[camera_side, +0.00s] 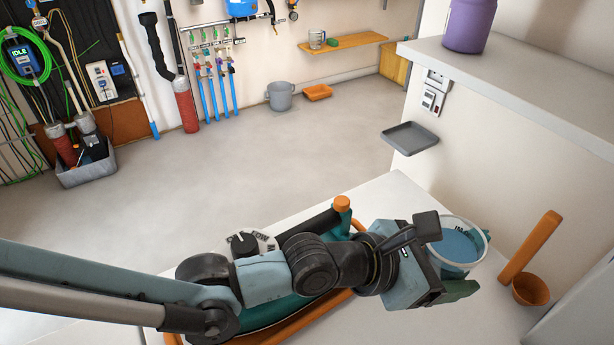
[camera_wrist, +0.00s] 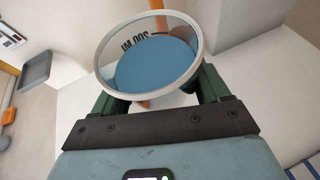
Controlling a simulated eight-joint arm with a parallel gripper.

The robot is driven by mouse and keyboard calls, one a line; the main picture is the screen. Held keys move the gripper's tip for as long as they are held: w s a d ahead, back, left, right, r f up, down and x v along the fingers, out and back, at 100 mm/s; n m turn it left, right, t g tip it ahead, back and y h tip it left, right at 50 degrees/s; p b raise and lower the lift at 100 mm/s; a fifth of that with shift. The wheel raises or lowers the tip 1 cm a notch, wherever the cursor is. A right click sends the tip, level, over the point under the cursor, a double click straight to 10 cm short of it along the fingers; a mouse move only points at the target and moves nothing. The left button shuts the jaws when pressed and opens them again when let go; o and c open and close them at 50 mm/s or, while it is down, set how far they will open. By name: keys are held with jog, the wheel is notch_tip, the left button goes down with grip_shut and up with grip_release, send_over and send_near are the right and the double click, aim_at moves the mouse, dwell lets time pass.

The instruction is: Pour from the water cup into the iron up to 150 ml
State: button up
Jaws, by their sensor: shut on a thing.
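The water cup (camera_side: 458,246) is clear with a pale rim and holds blue water. It is at the right end of my arm in the side view. My gripper (camera_side: 447,262) is shut on the cup, with a green finger on either side of it. In the wrist view the cup (camera_wrist: 150,62) shows its open top, the water and a "200 ML" mark seen reversed. The iron (camera_side: 272,318), teal with orange trim and an orange cap (camera_side: 342,203), lies on the white table to the left of the cup. My arm hides much of it.
An orange scoop (camera_side: 531,289) with a long handle stands right of the cup, close to my gripper. A grey tray (camera_side: 409,138) is on the wall beyond the table. A ledge (camera_side: 520,85) with a purple container (camera_side: 468,25) rises at the right. The table (camera_side: 385,190) is bare behind the iron.

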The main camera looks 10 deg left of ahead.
notch_tip(320, 180, up, 17)
jog(key=w+a+f+m+g+h, duration=0.1)
jog(key=w+a+f, duration=0.2)
jog(key=a, duration=0.4)
jog(key=w+a+f+m+g, duration=0.1)
jog(key=w+a+f, duration=0.15)
jog(key=a, duration=0.45)
jog(key=s+a+r+m+g, duration=0.2)
jog(key=a+r+m+g, duration=0.15)
jog(key=a, duration=0.35)
jog(key=s+a+r+m+g, duration=0.2)
jog(key=a+m+g, duration=0.25)
jog(key=a, duration=0.35)
notch_tip(320, 180, down, 11)
jog(key=n, duration=0.1)
dwell(0.4)
jog(key=shift+s, duration=0.1)
jog(key=shift+s+d+r+m+t, duration=0.1)
jog(key=shift+s+r+m+t, duration=0.75)
jog(key=shift+m, duration=0.35)
jog(key=shift+s+r+m+t+p, duration=0.3)
jog(key=shift+s+m+t, duration=0.1)
jog(key=shift+s+t, duration=0.05)
dwell(1.6)
